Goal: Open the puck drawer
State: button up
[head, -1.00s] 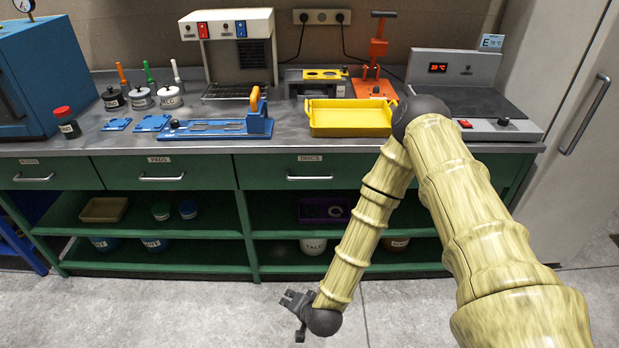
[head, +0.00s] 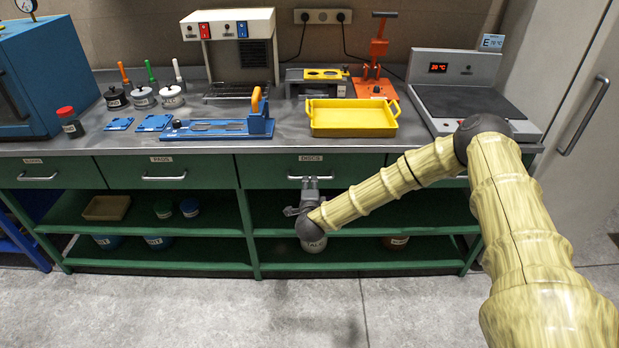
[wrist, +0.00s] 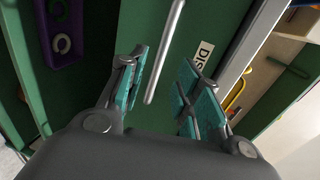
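The green drawer labelled DISCS (head: 262,172) sits under the worktop and looks shut. It also shows in the wrist view with part of its label (wrist: 202,52). No label reading "puck" can be made out. Its silver bar handle (wrist: 166,50) lies between the fingers of my gripper (wrist: 165,62), apart from both pads as far as I can tell. In the head view my gripper (head: 307,188) is just below and in front of the handle, hiding part of it. The fingers are open and hold nothing.
Drawer PADS (head: 205,172) is to the left. A yellow tray (head: 352,131) and a blue fixture (head: 215,136) stand on the worktop. The floor in front is clear.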

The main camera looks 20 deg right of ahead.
aim_at(310, 179)
jog(key=shift+p+x, duration=0.6)
jog(key=shift+x, duration=2.7)
grip_shut()
